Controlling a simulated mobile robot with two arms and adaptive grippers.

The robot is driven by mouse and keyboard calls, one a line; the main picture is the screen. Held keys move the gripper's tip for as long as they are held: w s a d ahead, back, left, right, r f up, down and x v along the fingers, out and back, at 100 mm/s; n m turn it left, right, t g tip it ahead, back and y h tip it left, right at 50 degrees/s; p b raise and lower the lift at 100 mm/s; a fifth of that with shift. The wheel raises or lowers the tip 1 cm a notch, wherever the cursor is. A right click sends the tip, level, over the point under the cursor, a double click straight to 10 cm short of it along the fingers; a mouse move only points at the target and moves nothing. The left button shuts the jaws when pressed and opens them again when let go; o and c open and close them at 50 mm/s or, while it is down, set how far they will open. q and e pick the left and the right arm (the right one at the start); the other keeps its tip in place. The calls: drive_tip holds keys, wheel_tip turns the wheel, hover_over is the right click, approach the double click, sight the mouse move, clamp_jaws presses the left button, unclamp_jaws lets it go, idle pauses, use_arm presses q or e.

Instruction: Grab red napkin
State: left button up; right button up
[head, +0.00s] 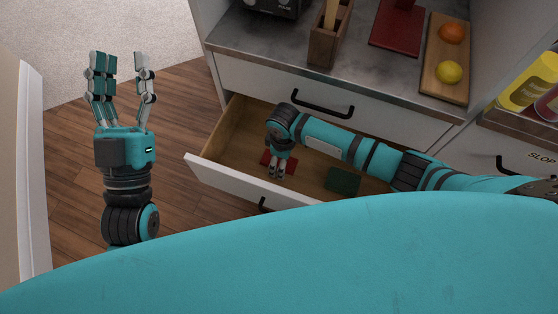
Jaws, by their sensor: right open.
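A red napkin (289,168) lies flat in an open wooden drawer (226,132), toward its left part. My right gripper (276,177) reaches down into the drawer over the red napkin and partly hides it. Its fingers are open, and I cannot tell whether they touch the cloth. My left gripper (121,72) is raised over the floor at the left, fingers spread and empty.
A dark green napkin (342,181) lies in the drawer to the right. The counter (285,45) above holds a wooden utensil box (327,40), a red board (397,28) and a wooden board (444,75) with an orange (452,33) and a lemon (449,72).

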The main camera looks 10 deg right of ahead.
drive_tip(key=c, duration=0.8)
drive_tip(key=shift+r, duration=0.15)
